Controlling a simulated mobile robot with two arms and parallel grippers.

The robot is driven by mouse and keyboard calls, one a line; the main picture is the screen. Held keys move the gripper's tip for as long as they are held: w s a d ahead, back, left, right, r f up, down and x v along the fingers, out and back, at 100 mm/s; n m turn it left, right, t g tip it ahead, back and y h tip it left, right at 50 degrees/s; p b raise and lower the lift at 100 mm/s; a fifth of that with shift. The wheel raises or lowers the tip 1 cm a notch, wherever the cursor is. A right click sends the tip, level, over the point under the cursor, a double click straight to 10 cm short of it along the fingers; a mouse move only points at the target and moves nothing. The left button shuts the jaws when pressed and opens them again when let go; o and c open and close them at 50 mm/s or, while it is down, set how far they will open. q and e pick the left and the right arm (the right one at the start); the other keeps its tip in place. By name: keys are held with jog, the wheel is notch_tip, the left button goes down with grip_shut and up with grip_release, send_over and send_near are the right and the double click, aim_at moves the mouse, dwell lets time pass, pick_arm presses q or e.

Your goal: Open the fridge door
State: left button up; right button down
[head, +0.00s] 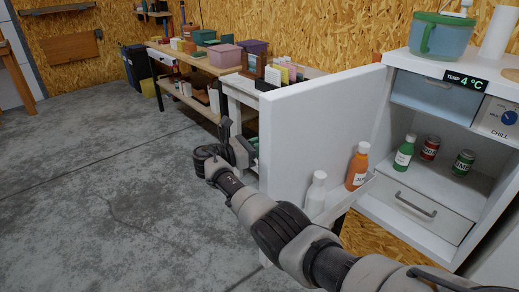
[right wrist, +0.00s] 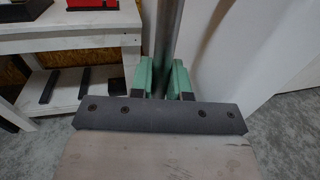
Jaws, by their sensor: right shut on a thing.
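The white fridge door (head: 312,118) is swung wide open, and the fridge interior (head: 455,140) shows to its right. My right arm reaches past the door's inner side to its far edge. My right gripper (head: 248,148) is at that edge, its fingertips partly hidden by the door. In the right wrist view, the green fingertips (right wrist: 160,82) are shut on the vertical grey metal door handle (right wrist: 168,35). The handle is hidden in the head view. My left gripper is in neither view.
An orange bottle (head: 357,167) and a white bottle (head: 316,195) stand in the door shelf. A green bottle (head: 404,153) and cans stand inside the fridge. A white shelf unit (right wrist: 70,45) is close beside the gripper. The concrete floor (head: 100,190) at left is clear.

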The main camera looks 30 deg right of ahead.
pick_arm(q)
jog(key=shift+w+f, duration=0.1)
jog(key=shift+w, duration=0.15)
pick_arm(e)
jog(key=shift+w, duration=0.3)
jog(key=c, duration=1.1)
grip_release()
jog(key=shift+d, duration=0.1)
pick_arm(q)
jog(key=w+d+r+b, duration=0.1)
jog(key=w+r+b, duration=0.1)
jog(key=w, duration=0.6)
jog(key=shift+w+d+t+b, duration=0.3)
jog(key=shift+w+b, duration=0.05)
jog(key=shift+b, duration=0.4)
pick_arm(e)
jog(key=a, duration=1.1)
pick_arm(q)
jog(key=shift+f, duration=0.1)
pick_arm(e)
jog(key=shift+w+d, duration=0.1)
